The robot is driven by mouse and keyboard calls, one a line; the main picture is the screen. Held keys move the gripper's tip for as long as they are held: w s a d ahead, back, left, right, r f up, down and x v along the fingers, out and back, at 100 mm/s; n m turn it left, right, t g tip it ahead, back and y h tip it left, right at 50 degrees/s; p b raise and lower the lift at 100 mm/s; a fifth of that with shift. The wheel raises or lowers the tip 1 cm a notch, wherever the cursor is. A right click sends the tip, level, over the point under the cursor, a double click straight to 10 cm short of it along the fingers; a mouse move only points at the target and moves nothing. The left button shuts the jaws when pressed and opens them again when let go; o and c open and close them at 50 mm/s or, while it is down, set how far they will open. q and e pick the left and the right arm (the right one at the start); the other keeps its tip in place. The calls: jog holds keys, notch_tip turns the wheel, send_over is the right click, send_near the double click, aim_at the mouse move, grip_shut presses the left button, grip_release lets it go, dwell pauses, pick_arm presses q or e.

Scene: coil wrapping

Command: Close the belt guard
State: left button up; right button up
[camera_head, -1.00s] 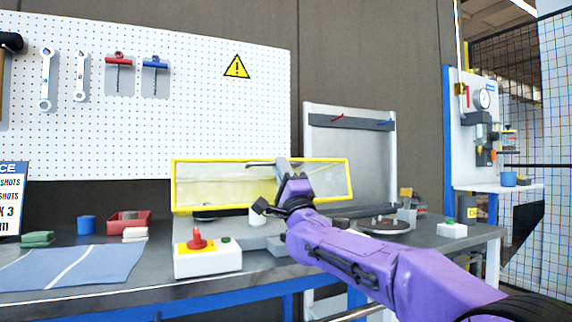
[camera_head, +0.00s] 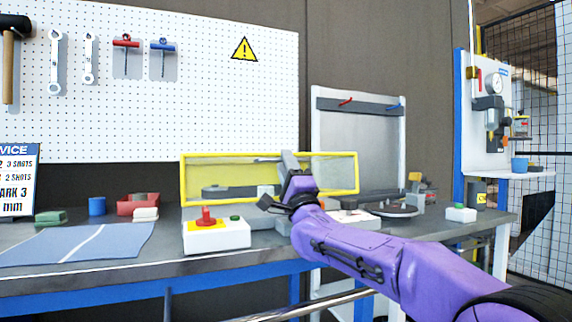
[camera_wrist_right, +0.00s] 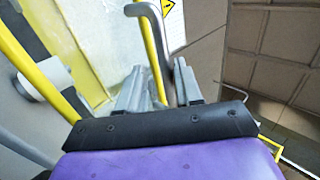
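The belt guard (camera_head: 322,155) is a clear panel in a yellow frame. It stands tilted over the machine at the back of the bench. My right gripper (camera_head: 289,160) is at its front, near the middle. In the right wrist view the guard's grey bent handle (camera_wrist_right: 151,28) runs down between the two fingers of my right gripper (camera_wrist_right: 160,75), closer to the right finger. A gap shows on its left, so the fingers look open around it. The yellow frame also shows there (camera_wrist_right: 28,62). My left gripper is not in view.
A control box (camera_head: 222,238) with a red knob and green button stands in front of the guard. A blue mat (camera_head: 75,243), a red bin (camera_head: 138,204) and a blue cup (camera_head: 97,206) lie to the left. A round plate (camera_head: 397,210) is at right.

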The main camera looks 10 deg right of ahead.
jog(key=shift+d+r, duration=0.15)
jog(key=shift+d, duration=0.15)
dwell(0.5)
jog(key=b+v, duration=0.1)
jog(key=v, duration=0.9)
jog(key=shift+f+b, duration=0.35)
